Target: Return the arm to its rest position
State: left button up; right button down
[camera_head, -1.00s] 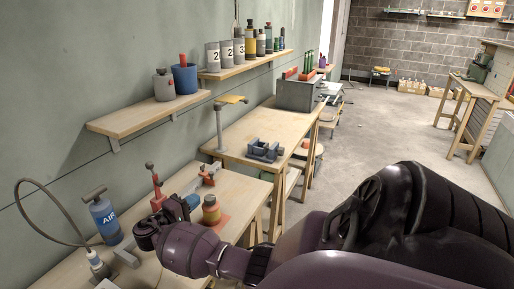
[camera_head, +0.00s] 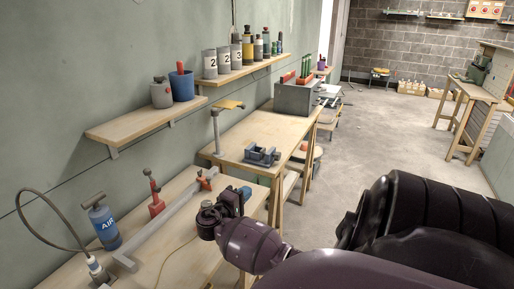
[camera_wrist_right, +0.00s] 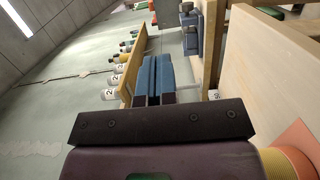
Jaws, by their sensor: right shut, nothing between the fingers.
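My right arm reaches in from the lower right of the head view. Its wrist end hangs over the right edge of the near workbench (camera_head: 190,250). My right gripper (camera_wrist_right: 153,75) shows in the wrist view as two blue-padded fingers pressed together with nothing between them. My left gripper is not in view.
A yellow reel (camera_wrist_right: 290,163) is close beside my wrist. Wall shelves (camera_head: 150,120) run along the left.

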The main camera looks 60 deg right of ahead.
jog(key=shift+s+d, duration=1.25)
jog(key=shift+s, duration=0.15)
